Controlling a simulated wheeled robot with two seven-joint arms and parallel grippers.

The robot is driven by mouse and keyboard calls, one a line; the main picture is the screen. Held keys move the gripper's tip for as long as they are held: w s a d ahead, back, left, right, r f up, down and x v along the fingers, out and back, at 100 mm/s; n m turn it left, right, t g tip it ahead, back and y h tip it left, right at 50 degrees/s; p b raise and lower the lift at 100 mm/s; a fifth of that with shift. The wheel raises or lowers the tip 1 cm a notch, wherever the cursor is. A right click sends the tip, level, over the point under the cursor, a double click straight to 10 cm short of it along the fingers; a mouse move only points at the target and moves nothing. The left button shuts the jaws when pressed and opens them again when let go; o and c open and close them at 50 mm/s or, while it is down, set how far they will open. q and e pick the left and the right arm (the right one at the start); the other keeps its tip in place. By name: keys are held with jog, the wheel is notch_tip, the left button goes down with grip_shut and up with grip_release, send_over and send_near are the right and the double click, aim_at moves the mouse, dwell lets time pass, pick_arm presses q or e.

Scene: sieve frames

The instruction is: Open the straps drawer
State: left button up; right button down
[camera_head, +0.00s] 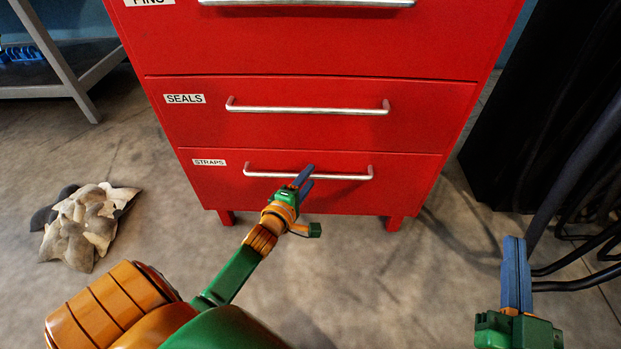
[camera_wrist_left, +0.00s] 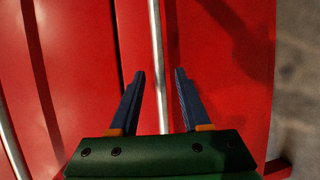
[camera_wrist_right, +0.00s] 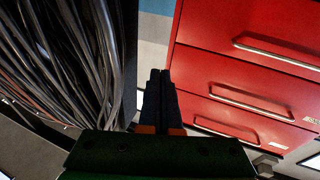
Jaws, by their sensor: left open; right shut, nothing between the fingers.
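The straps drawer (camera_head: 220,184) is the lowest drawer of a red cabinet, labelled STRAPS, and its front is flush with the drawer above. Its silver bar handle (camera_head: 345,176) runs across the front. My left gripper (camera_head: 305,176) is open at the middle of this handle. In the left wrist view the handle (camera_wrist_left: 156,60) passes between the two spread blue fingers; I cannot tell whether they touch it. My right gripper (camera_head: 516,242) is shut and empty, off to the right of the cabinet, and shows in the right wrist view too (camera_wrist_right: 160,76).
The seals drawer (camera_head: 300,128) and pins drawer are above, both shut. A crumpled pale heap (camera_head: 82,225) lies on the floor at left, near a grey shelf (camera_head: 60,75). Black cables (camera_head: 585,215) hang at right near my right gripper. Floor before the cabinet is clear.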

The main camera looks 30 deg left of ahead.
pick_arm(q)
jog(key=shift+b+x, duration=0.35)
jog(key=shift+x, duration=0.55)
grip_shut()
pick_arm(e)
notch_tip(320, 180, up, 6)
jog(key=s+t+y, duration=0.1)
jog(key=s+t, duration=0.1)
jog(key=t, duration=0.1)
jog(key=shift+a+y, duration=0.2)
jog(key=shift+y, duration=0.2)
